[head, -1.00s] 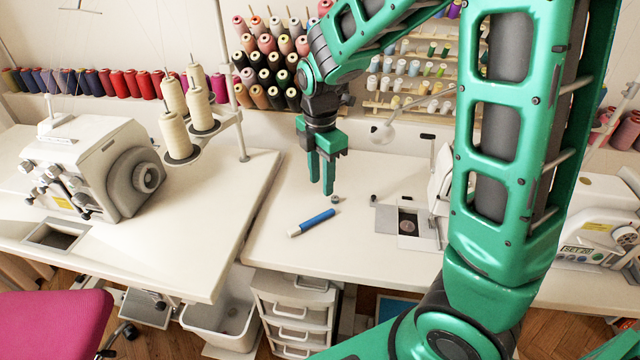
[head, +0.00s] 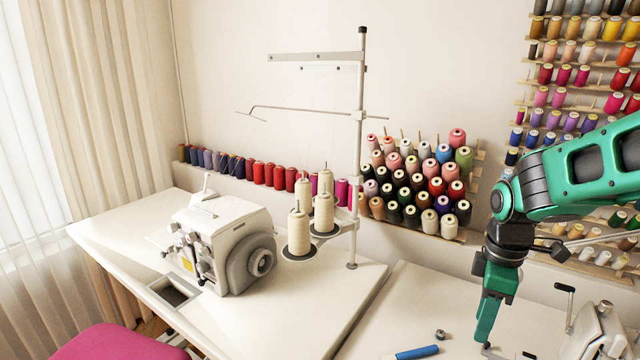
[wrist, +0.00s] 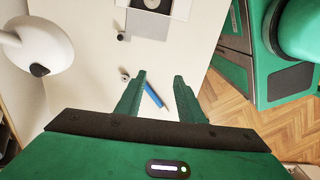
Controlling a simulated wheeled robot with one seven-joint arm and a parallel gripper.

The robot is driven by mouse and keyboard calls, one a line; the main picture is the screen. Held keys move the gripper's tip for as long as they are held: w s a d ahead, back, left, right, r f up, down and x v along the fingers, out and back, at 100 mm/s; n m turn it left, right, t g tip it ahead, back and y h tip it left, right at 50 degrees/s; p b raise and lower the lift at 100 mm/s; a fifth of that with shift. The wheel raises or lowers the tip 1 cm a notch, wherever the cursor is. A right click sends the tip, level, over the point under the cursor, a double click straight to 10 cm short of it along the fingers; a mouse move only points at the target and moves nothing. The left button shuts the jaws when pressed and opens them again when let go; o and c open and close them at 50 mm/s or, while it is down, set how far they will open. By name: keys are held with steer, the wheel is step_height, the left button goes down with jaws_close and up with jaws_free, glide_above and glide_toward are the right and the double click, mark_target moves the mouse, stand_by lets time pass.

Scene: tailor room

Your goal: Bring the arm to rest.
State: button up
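My gripper (head: 485,335) hangs from the green arm at the right of the head view, over the white table (head: 400,305), with its fingers pointing down. In the wrist view my gripper (wrist: 159,82) has its two green fingers apart, with nothing held between them. A blue marker-like tool (head: 417,352) lies on the table, left of the fingers in the head view. The blue tool also shows in the wrist view (wrist: 153,95), beyond the finger gap and lower down. A small metal bobbin (head: 440,335) lies beside it.
A white overlock machine (head: 220,245) with cream thread cones (head: 299,230) stands on the left table. Thread racks (head: 425,190) line the wall behind. Part of a sewing machine (head: 598,325) stands right of my gripper. A pink chair (head: 120,343) is at the lower left.

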steer(key=s+d+r+m, duration=0.1)
steer(key=s+d+m, duration=0.3)
steer(key=s+m, duration=0.5)
steer(key=s+d+r+m, duration=0.2)
steer(key=s+d+m, duration=0.2)
steer(key=s+m, duration=0.5)
steer(key=shift+s+r, duration=0.15)
steer(key=shift+s, duration=0.15)
